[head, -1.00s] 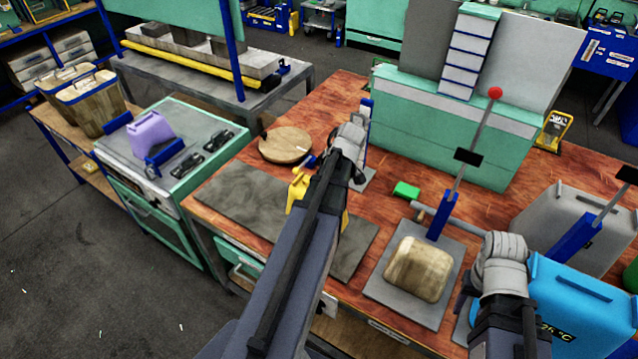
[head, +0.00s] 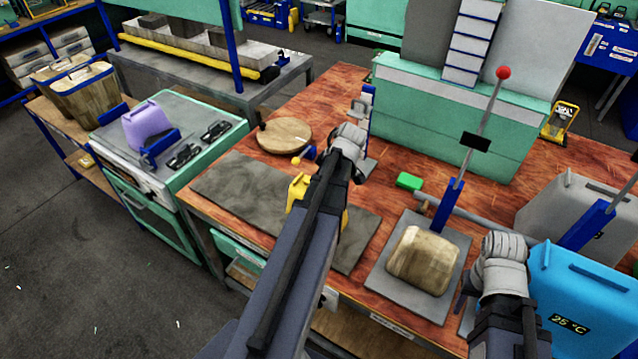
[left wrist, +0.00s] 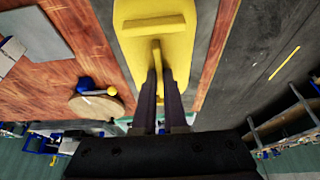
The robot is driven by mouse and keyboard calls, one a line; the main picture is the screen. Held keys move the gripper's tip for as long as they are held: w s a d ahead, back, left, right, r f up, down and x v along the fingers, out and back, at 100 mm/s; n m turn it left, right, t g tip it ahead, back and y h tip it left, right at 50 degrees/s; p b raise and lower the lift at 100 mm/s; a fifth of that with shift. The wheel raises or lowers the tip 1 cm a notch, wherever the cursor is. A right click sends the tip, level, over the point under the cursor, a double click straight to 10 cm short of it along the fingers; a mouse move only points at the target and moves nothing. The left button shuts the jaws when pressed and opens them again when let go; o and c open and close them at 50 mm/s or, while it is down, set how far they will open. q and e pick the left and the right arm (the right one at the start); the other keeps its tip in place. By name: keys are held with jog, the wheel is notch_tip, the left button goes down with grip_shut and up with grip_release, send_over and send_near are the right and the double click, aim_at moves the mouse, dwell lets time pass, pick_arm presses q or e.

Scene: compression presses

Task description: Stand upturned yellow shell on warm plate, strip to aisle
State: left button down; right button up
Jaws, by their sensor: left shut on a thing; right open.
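My left gripper (left wrist: 158,75) is shut on a raised yellow rib of the yellow shell (left wrist: 158,25), seen from above in the left wrist view. A paler yellow bar crosses the shell beyond the fingertips. In the head view, yellow edges of the shell (head: 297,190) show on both sides of my left arm, which hides the rest and the gripper. The shell is over or near the dark grey plate (head: 235,185) on the wooden table; its height is unclear. My right arm (head: 500,262) is at the lower right, beside the blue box, its jaws not clearly visible.
A press with a red-knobbed lever (head: 503,73) has a wood-patterned block (head: 424,258) on its grey base. A blue box (head: 575,295) reads 25 °C. A round wooden disc (head: 285,135) lies behind the dark plate. A purple shell (head: 148,125) sits on the green-sided unit at left.

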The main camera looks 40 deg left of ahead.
pick_arm(q)
jog(key=shift+f+b, duration=0.6)
jog(key=c, duration=0.9)
grip_release()
jog(key=shift+r, duration=0.15)
jog(key=p+v, duration=0.7)
jog(key=shift+w+d+r, duration=0.1)
jog(key=shift+d+r, duration=0.05)
jog(key=shift+r, duration=0.2)
jog(key=shift+f, duration=0.1)
